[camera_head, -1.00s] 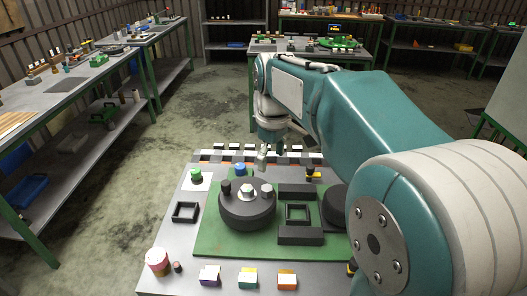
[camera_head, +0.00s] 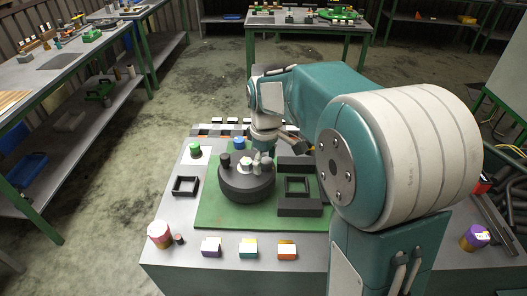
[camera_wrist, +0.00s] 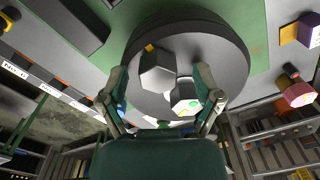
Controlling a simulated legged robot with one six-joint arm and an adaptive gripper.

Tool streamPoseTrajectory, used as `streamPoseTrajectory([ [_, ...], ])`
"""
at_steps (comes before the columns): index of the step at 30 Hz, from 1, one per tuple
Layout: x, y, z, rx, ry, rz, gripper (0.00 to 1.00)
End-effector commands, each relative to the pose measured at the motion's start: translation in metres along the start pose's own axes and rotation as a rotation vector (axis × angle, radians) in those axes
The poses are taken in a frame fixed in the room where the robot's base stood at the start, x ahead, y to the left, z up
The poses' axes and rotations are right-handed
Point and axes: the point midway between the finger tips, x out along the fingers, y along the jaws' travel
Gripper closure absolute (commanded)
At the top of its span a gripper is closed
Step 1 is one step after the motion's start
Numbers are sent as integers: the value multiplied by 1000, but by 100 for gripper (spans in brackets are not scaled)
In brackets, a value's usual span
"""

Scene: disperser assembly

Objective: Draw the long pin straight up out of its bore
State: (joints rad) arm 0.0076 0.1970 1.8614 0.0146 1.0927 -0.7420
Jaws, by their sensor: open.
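A dark round disc body (camera_head: 246,187) sits on the green mat; it also shows in the wrist view (camera_wrist: 226,55). On it stand a black knob (camera_head: 225,160) at the left and a pale hexagonal head (camera_head: 246,163) near the middle. In the wrist view a grey hexagonal pin (camera_wrist: 157,68) stands beside a shinier pale hexagonal one (camera_wrist: 184,96). Which one is the long pin is not clear. My gripper (camera_wrist: 161,76) is open, its fingers either side of the grey pin with visible gaps. The pin's lower end and bore are hidden.
The green mat (camera_head: 215,214) also holds a dark block fixture (camera_head: 298,207) right of the disc. A black square frame (camera_head: 185,187) lies left.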

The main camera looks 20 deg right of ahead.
Motion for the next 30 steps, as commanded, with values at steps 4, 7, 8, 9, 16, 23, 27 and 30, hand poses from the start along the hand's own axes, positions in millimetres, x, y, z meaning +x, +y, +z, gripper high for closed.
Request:
streamPoseTrajectory([
  [4, 2, 0, 0, 0, -1, 0, 17],
  [7, 2, -1, -1, 0, -2, 1, 17],
  [8, 2, -1, -1, 0, -2, 1, 17],
  [9, 2, -1, -1, 0, -2, 1, 31],
  [16, 3, -1, -1, 0, -2, 0, 100],
  [23, 0, -2, -1, 0, -2, -1, 100],
  [27, -5, -2, -1, 0, -2, -1, 100],
  [30, -8, -2, -1, 0, -2, 0, 100],
])
